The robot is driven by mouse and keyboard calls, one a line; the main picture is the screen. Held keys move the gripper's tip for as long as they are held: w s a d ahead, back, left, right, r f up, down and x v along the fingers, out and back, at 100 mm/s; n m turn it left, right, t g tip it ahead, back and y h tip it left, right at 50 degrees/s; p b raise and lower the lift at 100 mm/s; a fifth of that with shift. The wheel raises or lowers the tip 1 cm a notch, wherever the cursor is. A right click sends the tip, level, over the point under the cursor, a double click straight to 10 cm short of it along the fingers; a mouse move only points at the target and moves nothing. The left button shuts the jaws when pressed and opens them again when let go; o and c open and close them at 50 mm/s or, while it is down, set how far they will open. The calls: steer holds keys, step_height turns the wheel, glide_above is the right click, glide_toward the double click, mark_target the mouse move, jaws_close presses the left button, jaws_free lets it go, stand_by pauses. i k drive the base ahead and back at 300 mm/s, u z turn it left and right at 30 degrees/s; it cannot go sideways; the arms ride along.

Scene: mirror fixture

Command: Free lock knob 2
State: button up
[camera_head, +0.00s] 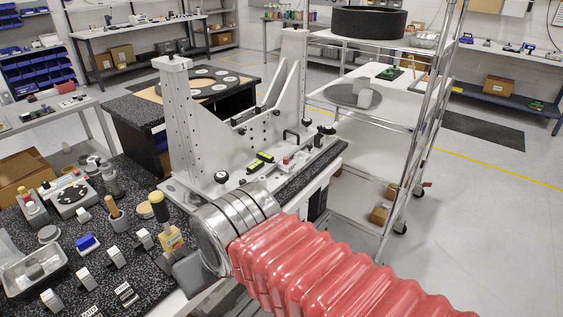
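The mirror fixture (205,130) is a pale grey metal frame with upright plates, standing on the bench in the middle of the view. A dark round knob (222,177) shows at its near left foot. Another dark knob (307,122) shows at its right side, and smaller dark knobs sit on its plates. My arm, with red bellows and a metal wrist, comes in from the lower right and ends in front of the fixture's near left corner.
A wire-shelf cart (400,120) stands close right of the fixture. A black-sided table (140,125) stands behind. Open floor lies at right.

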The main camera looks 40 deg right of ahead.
mark_target(328, 129)
steer(key=z, duration=1.4)
steer(key=k, duration=1.05)
steer(key=u, duration=0.2)
steer(key=i, duration=1)
steer(key=u, duration=0.05)
